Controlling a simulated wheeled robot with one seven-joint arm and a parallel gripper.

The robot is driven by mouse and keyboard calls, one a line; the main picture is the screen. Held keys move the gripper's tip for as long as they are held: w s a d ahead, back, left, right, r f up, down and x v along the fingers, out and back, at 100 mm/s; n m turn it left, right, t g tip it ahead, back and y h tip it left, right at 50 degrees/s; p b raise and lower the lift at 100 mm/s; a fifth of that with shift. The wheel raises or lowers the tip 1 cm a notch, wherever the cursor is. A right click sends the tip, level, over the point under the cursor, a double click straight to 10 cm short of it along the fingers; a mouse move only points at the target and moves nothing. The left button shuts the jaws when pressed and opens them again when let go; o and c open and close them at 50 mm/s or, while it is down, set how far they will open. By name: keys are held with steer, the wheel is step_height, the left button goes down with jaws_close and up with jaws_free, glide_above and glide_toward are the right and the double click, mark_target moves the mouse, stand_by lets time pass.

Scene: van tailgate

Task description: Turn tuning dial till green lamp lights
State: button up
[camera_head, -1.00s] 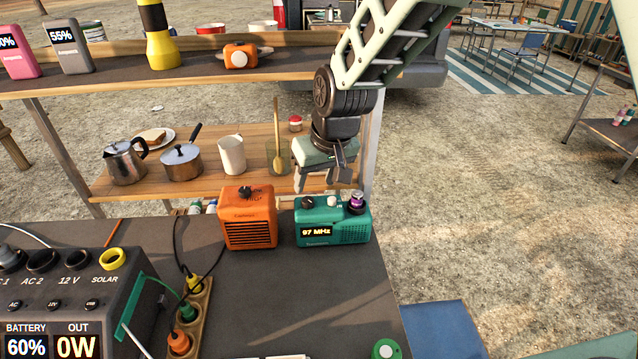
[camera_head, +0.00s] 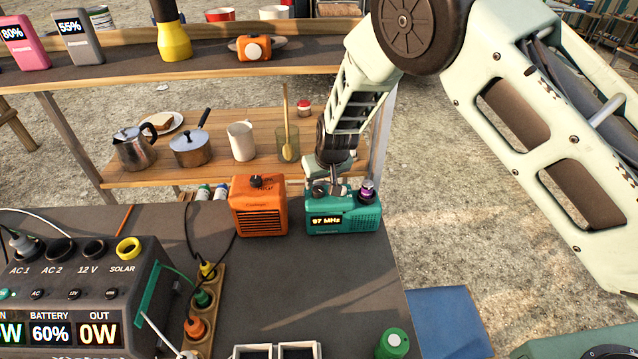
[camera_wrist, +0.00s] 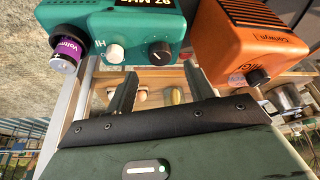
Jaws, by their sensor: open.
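In the wrist view, a dark knob (camera_wrist: 160,52), a white knob (camera_wrist: 115,54) and a purple-and-silver knob-like cylinder (camera_wrist: 64,56) sit along the teal radio's top. Which is the tuning dial I cannot tell. My gripper (camera_wrist: 160,72) is open and empty. Its fingertips lie to either side of the dark knob in the wrist view, apparently apart from it. In the head view my gripper partly hides the knobs. I see no lit green lamp on the radio.
A power station (camera_head: 75,285) and a socket strip (camera_head: 205,310) stand further left. A green-topped cylinder (camera_head: 393,343) is at the front. Behind is a wooden shelf (camera_head: 225,165) with pots and a jug.

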mark_target(318, 189)
steer(key=shift+p+x, duration=0.5)
steer(key=shift+x, duration=2)
steer(key=c, duration=1)
